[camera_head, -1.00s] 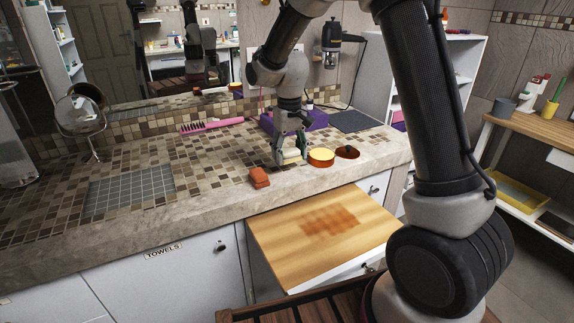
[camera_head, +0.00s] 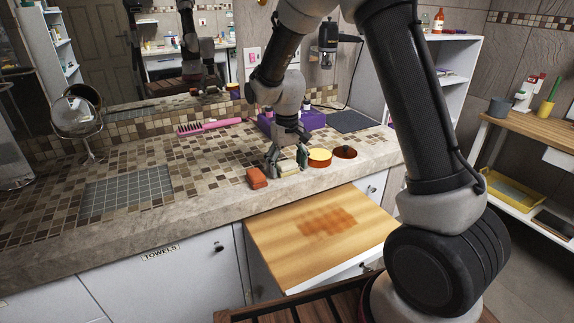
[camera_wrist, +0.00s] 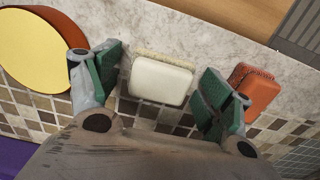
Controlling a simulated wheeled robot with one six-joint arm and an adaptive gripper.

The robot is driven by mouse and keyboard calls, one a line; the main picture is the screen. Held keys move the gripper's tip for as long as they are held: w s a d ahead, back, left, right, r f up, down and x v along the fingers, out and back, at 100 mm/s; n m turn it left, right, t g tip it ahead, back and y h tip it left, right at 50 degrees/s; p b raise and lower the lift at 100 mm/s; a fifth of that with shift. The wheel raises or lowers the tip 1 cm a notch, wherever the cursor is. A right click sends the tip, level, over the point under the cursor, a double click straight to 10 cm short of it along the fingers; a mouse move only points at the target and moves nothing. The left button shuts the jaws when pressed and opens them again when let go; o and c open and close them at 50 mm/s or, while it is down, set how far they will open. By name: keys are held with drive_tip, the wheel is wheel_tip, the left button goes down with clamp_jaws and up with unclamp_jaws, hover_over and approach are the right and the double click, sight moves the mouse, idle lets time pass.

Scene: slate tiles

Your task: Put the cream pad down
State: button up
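The cream pad (camera_wrist: 160,80) lies on the counter between my gripper's two fingers in the wrist view, with a gap on each side. In the head view the cream pad (camera_head: 288,167) shows low between the fingertips at the counter's front part. My gripper (camera_wrist: 158,85) is open around it, its green-padded fingers spread apart. In the head view my gripper (camera_head: 287,164) is down at counter level.
An orange-red block (camera_head: 256,177) lies close to the left finger in the head view. A round yellow-topped tin (camera_head: 319,154) is close on the right, with a dark-topped round item (camera_head: 345,152) beyond. A purple caddy (camera_head: 312,120) stands behind. An open drawer with a wooden top (camera_head: 285,250) is in front.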

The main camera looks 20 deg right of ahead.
sight(287, 163)
wheel_tip(287, 163, up, 12)
drive_tip(key=shift+r, duration=0.25)
idle(0.3)
drive_tip(key=s+d+r+m+t, duration=0.1)
drive_tip(key=s+d+r, duration=0.4)
drive_tip(key=s, duration=0.2)
drive_tip(key=s+d+r+t, duration=0.1)
drive_tip(key=s+d+r, duration=0.4)
drive_tip(key=s, duration=0.2)
drive_tip(key=s+d+t, duration=0.1)
drive_tip(key=s+d, duration=0.1)
drive_tip(key=s, duration=0.5)
drive_tip(key=s+d+f+m+t, duration=0.1)
drive_tip(key=s+d, duration=0.2)
drive_tip(key=s, duration=0.5)
drive_tip(key=shift+f, duration=0.15)
